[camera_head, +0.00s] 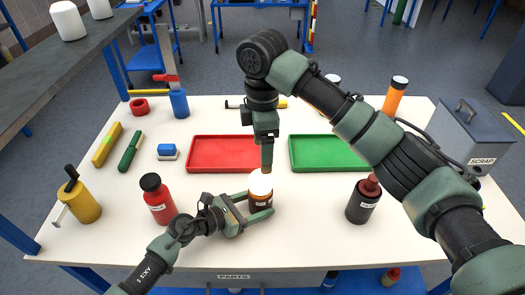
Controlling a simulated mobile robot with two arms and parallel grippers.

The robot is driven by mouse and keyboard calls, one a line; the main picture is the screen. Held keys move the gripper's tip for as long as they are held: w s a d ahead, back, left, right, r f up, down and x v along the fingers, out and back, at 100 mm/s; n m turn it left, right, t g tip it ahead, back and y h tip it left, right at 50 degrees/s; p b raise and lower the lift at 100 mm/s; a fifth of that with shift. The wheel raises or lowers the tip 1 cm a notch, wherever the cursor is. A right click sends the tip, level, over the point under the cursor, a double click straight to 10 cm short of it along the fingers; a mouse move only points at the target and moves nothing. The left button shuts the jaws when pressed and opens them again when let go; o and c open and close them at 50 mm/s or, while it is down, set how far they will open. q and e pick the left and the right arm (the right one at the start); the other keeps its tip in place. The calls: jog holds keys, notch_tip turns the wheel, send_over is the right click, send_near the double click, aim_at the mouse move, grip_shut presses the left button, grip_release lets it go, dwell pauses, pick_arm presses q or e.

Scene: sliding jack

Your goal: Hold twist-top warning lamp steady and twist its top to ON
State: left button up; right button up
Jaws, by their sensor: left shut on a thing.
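The twist-top warning lamp (261,186) stands upright near the front middle of the white table, with a pale top and an orange-brown body. My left gripper (259,207) comes in from the left and is shut on its body, with fingers around the lower part. My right gripper (267,160) points down from above, its fingertips at or just over the lamp's top. I see its fingers edge-on, so I cannot tell their gap or whether they touch the top. Any ON marking is too small to read.
A red tray (222,167) and a green tray (325,166) lie behind the lamp. A red bottle (158,203) stands close to my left arm, and a dark bottle (362,205) stands to the right. A yellow can (82,205) is at far left. A grey scrap bin (470,135) stands at right.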

pick_arm(q)
jog(key=o, duration=1.3)
